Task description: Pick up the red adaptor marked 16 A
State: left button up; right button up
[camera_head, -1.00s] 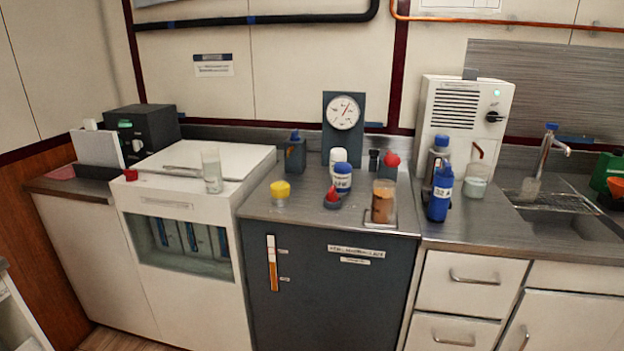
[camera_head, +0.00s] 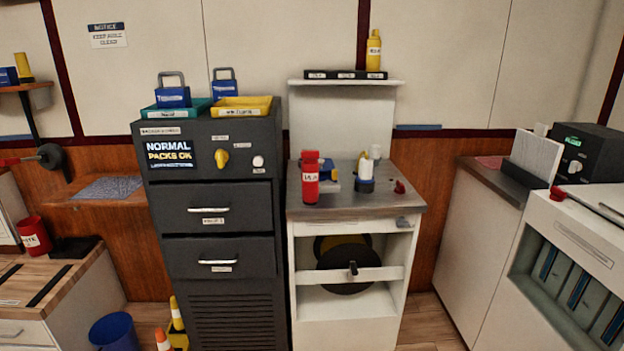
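A red adaptor (camera_head: 310,178) stands upright near the front left of the metal worktop (camera_head: 345,211) of a white cabinet, in the middle of the view. It has a white label whose small marking looks like 16 A, but I cannot read it surely. Neither of my grippers is in view.
White and blue items (camera_head: 366,178) and a small red piece (camera_head: 399,187) share the worktop. A dark cabinet (camera_head: 210,215) with teal (camera_head: 176,112) and yellow (camera_head: 241,106) trays stands at left. A shelf (camera_head: 346,81) holds a yellow bottle (camera_head: 374,50).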

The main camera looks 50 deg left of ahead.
aim_at(309, 173)
jog(key=u, duration=1.5)
